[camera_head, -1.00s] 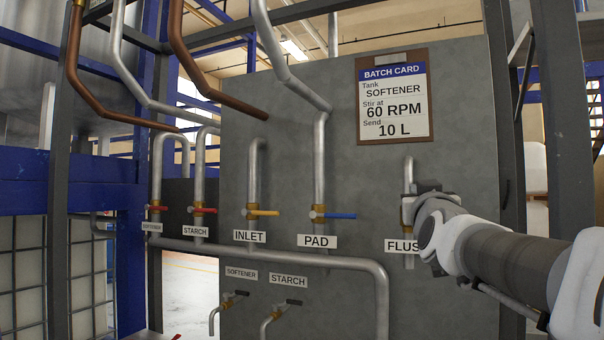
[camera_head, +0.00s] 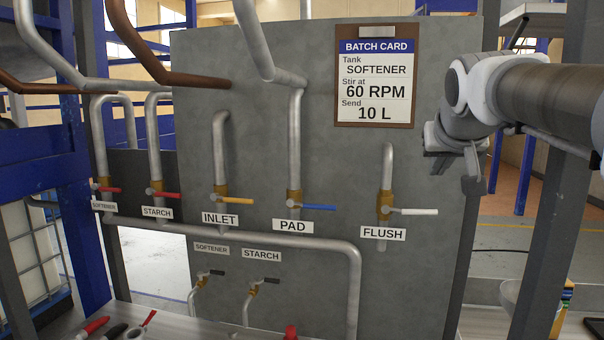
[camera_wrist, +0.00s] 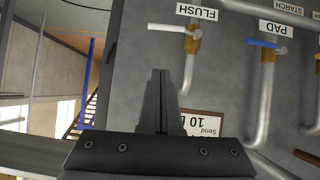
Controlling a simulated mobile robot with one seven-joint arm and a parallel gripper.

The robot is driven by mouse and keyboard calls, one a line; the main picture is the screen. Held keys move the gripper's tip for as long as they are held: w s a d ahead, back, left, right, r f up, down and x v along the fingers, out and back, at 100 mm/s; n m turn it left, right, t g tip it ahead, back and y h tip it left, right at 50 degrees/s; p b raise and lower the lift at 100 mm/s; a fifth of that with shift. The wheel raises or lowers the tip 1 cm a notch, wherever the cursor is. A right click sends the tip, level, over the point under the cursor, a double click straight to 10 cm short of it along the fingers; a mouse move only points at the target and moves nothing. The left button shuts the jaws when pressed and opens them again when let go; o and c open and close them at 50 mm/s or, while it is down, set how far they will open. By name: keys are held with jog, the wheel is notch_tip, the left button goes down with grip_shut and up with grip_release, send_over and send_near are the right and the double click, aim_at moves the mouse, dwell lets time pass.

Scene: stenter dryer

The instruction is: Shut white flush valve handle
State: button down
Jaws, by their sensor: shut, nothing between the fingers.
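The white flush valve handle (camera_head: 415,211) sticks out level to the right of its brass valve (camera_head: 384,205), crosswise to the upright grey pipe (camera_head: 387,165). The FLUSH label (camera_head: 383,233) is just below. My gripper (camera_head: 472,180) is shut and empty, above and right of the handle and apart from it. In the wrist view, which is upside down, the white handle (camera_wrist: 165,27) shows beyond the closed fingertips (camera_wrist: 162,73), with a clear gap between them.
The batch card (camera_head: 375,84) hangs above. A dark post (camera_head: 545,215) stands right of the panel. A bench with tools (camera_head: 170,326) is below.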

jog(key=p, duration=0.2)
send_over(410, 211)
jog(key=s+d, duration=0.2)
jog(key=s, duration=0.2)
notch_tip(410, 211, down, 5)
jog(key=f, duration=0.2)
jog(key=w+f, duration=0.1)
jog(key=f, duration=0.1)
jog(key=shift+w+d+f, duration=0.1)
jog(key=shift+w+f, duration=0.05)
jog(key=shift+f, duration=0.05)
